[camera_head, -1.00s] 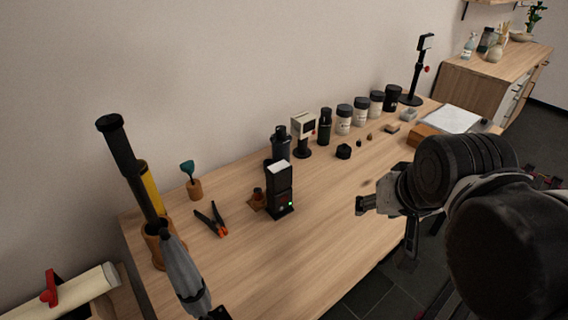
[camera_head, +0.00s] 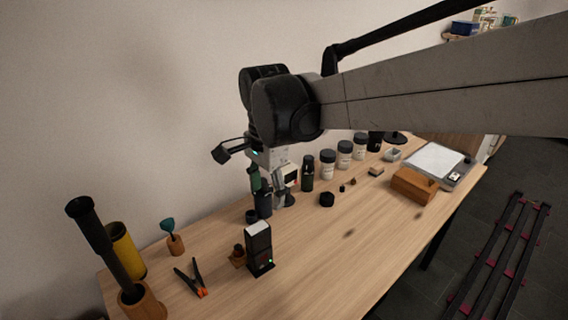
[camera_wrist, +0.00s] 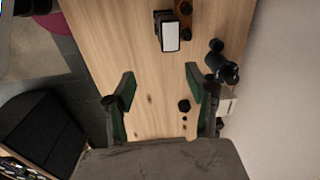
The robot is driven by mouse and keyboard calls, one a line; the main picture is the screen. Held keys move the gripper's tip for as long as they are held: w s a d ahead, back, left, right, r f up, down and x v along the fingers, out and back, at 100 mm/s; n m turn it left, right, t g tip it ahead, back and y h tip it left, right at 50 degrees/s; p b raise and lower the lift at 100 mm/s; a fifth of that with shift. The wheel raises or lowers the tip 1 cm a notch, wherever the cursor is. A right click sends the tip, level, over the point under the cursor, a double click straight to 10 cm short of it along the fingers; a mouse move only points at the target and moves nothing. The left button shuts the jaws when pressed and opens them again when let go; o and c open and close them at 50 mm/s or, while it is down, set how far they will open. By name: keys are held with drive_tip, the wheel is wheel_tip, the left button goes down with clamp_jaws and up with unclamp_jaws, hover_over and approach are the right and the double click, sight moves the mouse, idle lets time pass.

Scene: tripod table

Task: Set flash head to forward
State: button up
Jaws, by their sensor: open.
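The flash is a black upright unit (camera_head: 260,257) with a pale panel on its head (camera_head: 258,228), standing on the table near the clamp. A green light shows low on its body. In the wrist view the flash (camera_wrist: 158,17) is at the top, and its white panel (camera_wrist: 170,36) faces the camera, so it appears to point upward. My gripper (camera_wrist: 160,77) is open and empty, with green-padded fingers apart. The flash lies beyond the fingertips and is not touched. In the head view my gripper (camera_head: 257,180) hangs above the table behind the flash, its fingers partly hidden.
A clamp (camera_head: 191,278), a small brown stand (camera_head: 238,256) and a dark bottle (camera_head: 263,203) are close to the flash. Jars (camera_head: 328,164) and a black bottle (camera_head: 308,173) line the back. Bare tabletop (camera_head: 325,250) lies right of the flash.

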sight(258, 227)
drive_tip(key=shift+m+g, duration=0.3)
drive_tip(key=shift+m, duration=0.3)
drive_tip(key=a+f, duration=0.1)
drive_tip(key=f, duration=0.3)
drive_tip(key=w+a+f, duration=0.1)
drive_tip(key=f, duration=0.4)
drive_tip(key=a+f, duration=0.1)
drive_tip(key=f, duration=0.4)
drive_tip(key=shift+w+f, duration=0.2)
drive_tip(key=c, duration=1.2)
drive_tip(key=shift+o, duration=0.2)
